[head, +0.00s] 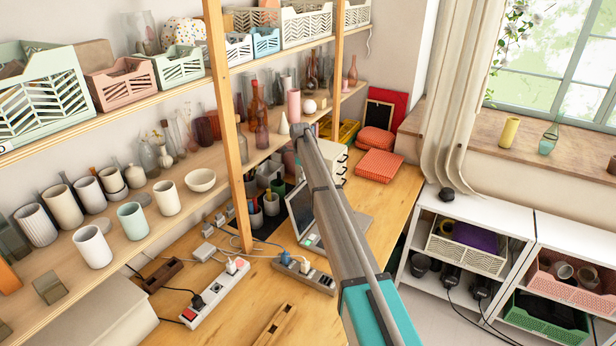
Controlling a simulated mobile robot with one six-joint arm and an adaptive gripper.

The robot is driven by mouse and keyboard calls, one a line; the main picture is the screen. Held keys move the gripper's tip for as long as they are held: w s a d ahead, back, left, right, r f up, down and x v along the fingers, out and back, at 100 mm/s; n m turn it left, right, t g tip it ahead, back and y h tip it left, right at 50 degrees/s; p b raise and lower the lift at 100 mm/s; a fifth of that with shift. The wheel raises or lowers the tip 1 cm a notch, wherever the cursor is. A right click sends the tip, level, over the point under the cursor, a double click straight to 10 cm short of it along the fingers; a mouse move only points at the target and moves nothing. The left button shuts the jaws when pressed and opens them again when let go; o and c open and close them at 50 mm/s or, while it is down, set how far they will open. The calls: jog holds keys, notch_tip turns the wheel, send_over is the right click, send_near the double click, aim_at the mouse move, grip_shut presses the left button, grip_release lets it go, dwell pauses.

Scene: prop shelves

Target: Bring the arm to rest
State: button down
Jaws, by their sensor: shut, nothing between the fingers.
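My arm reaches from the lower right up over the wooden desk (390,200), and its grey far end shows in front of the shelf. My gripper does not show; only the arm's links are seen. The part of the desk behind the arm is hidden.
Wooden shelves (150,205) at left hold white cups, a bowl (200,180), bottles and baskets. A shelf post (226,130) stands left of the arm. Power strips (215,293) and a laptop (303,210) lie on the desk. White cabinets (480,215) stand at right.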

jog(key=shift+s, duration=0.1)
jog(key=s+d+n, duration=0.5)
jog(key=s+n, duration=0.3)
jog(key=s, duration=0.9)
jog(key=s+d+f+n+b, duration=0.1)
jog(key=s+d+n, duration=0.4)
jog(key=s, duration=1.2)
jog(key=s+d+f+n+b, duration=0.1)
jog(key=s+d+n, duration=0.4)
jog(key=s+n, duration=0.6)
jog(key=s, duration=0.7)
jog(key=shift+d+y, duration=0.3)
